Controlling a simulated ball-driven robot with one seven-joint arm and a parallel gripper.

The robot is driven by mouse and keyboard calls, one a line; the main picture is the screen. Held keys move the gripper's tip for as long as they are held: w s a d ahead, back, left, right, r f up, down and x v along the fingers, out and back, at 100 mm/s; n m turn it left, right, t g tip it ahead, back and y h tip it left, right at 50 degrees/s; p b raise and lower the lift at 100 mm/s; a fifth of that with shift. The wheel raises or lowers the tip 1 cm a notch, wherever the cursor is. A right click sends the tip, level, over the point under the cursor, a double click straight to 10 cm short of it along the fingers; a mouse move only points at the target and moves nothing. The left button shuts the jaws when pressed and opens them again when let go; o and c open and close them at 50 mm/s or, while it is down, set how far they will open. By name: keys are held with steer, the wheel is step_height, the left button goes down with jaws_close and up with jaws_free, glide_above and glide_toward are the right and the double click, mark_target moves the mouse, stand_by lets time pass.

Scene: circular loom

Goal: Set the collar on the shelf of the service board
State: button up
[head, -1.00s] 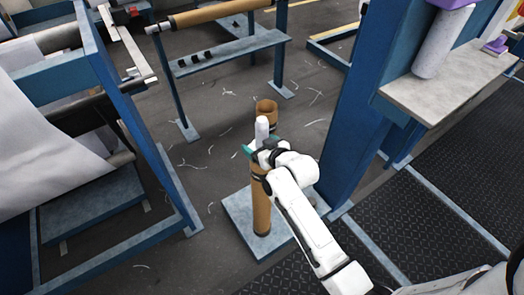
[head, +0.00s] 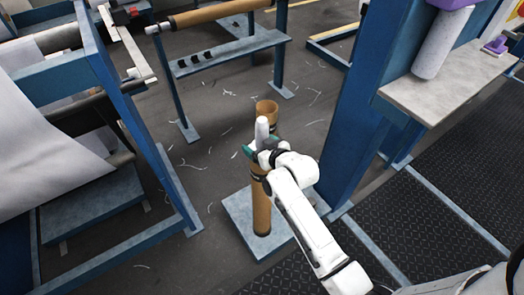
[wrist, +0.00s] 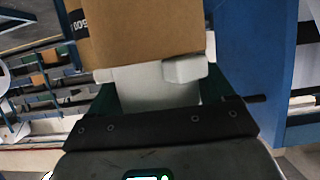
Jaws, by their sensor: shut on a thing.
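A brown cardboard tube (head: 262,212) with dark bands stands upright on a pale blue base plate (head: 240,215). Its open top rim shows behind my gripper. My gripper (head: 262,147) is at the upper part of the tube, with a white finger in front of it. In the wrist view the brown tube (wrist: 140,35), with a black printed label, fills the space at the pale finger pads (wrist: 165,80). My gripper is shut on it. The contact is partly hidden. I cannot make out a separate collar. A pale shelf (head: 450,85) juts from a blue column at the right.
A white roll (head: 441,45) and a small purple thing (head: 495,46) stand on the pale shelf. A blue rack shelf (head: 235,50) at the back holds several small black pieces. A blue loom frame (head: 130,110) is at left. Scraps litter the floor.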

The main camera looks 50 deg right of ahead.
steer(key=shift+r+p, duration=0.55)
steer(key=shift+r, duration=0.2)
step_height(320, 180, up, 18)
steer(key=p, duration=1.5)
steer(key=shift+r+p, duration=0.1)
steer(key=shift+p, duration=0.25)
